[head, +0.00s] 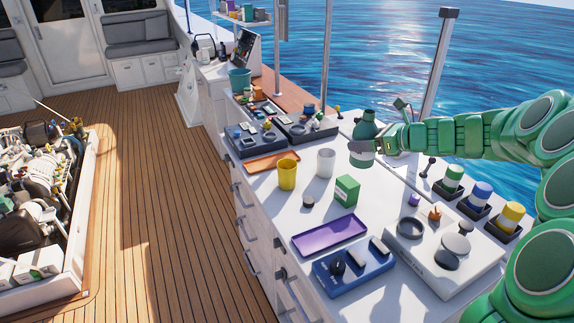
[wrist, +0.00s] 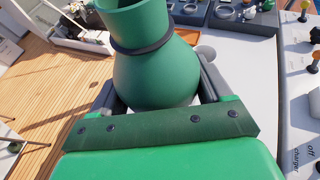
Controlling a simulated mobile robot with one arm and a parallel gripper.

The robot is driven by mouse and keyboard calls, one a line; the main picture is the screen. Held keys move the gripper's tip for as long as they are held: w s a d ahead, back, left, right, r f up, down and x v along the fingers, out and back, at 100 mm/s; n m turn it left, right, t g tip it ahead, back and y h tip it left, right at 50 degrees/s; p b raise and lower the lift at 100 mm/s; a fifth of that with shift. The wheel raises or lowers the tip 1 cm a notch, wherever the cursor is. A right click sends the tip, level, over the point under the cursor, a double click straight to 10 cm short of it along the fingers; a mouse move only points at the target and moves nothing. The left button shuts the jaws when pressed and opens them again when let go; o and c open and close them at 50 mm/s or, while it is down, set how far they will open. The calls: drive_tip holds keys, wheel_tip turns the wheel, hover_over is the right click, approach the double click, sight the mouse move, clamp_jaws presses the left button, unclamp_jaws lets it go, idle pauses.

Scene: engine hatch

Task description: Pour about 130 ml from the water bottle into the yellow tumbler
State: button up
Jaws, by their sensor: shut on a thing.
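The water bottle (head: 366,126) is green with a flared open mouth and a pale lower part. It looks upright over the far side of the white counter, right of the tumblers. My gripper (head: 378,143) is shut on it from the right; the wrist view shows its round green body (wrist: 152,72) between the two fingers, with a dark ring round the neck. I cannot tell whether its base touches the counter. The yellow tumbler (head: 287,174) stands upright on the counter, left of the bottle and apart from it. Its inside is too small to read.
A white cup (head: 326,163) stands between the yellow tumbler and the bottle. A green box (head: 346,191) is in front of it. An orange tray (head: 272,162), a purple tray (head: 330,235) and a blue holder (head: 352,270) lie around. Several capped bottles stand at right.

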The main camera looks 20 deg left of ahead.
drive_tip(key=s+a, duration=0.2)
drive_tip(key=a, duration=1.3)
drive_tip(key=s+a, duration=0.2)
drive_tip(key=a, duration=1.3)
wheel_tip(320, 180, down, 17)
drive_tip(key=shift+r, duration=0.1)
